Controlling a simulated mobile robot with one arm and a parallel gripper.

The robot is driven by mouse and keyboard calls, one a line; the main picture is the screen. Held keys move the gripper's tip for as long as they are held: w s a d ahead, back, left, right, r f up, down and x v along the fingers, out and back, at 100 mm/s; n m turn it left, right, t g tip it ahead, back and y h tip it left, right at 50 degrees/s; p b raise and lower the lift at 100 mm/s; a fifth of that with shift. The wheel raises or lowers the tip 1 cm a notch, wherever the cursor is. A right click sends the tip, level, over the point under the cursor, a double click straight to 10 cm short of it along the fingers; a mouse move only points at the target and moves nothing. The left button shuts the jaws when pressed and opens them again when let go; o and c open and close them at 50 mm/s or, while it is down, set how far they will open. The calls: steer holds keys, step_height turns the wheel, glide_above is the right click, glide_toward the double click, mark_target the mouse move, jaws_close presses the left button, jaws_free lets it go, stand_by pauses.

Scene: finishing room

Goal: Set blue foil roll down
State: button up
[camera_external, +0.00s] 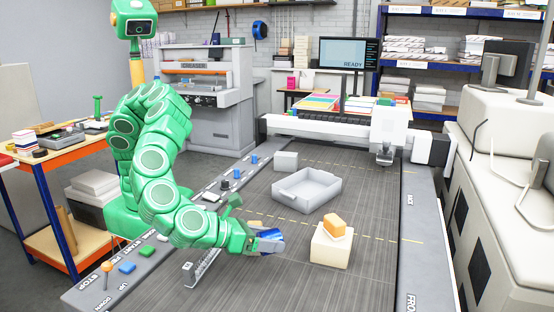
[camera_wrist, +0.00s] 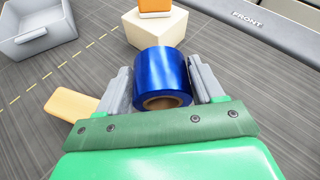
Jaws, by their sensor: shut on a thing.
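The blue foil roll (camera_wrist: 163,75) is shiny, with a brown core. In the wrist view it sits between the two grey fingers of my gripper (camera_wrist: 163,88), which is shut on it. In the external view the blue roll (camera_external: 270,234) is partly hidden by my gripper (camera_external: 268,243), low over the dark table bed (camera_external: 250,285). I cannot tell whether the roll touches the bed.
A cream block (camera_external: 331,246) with an orange block (camera_external: 334,224) on top stands just right of my gripper. A grey tray (camera_external: 306,190) lies behind, with a pale grey block (camera_external: 286,161) farther back. An orange piece (camera_wrist: 70,104) shows left of my gripper. The front bed is clear.

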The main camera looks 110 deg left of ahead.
mark_target(278, 279)
steer(key=shift+w+d+f, duration=0.25)
steer(key=shift+w+f, duration=0.55)
steer(key=shift+f, duration=0.15)
steer(key=shift+w+d+f, duration=0.25)
steer(key=shift+w+f, duration=0.55)
steer(key=shift+f, duration=1.75)
steer(key=o, duration=1.1)
steer(key=shift+f, duration=0.1)
steer(key=v, duration=1.2)
steer(key=shift+r, duration=0.2)
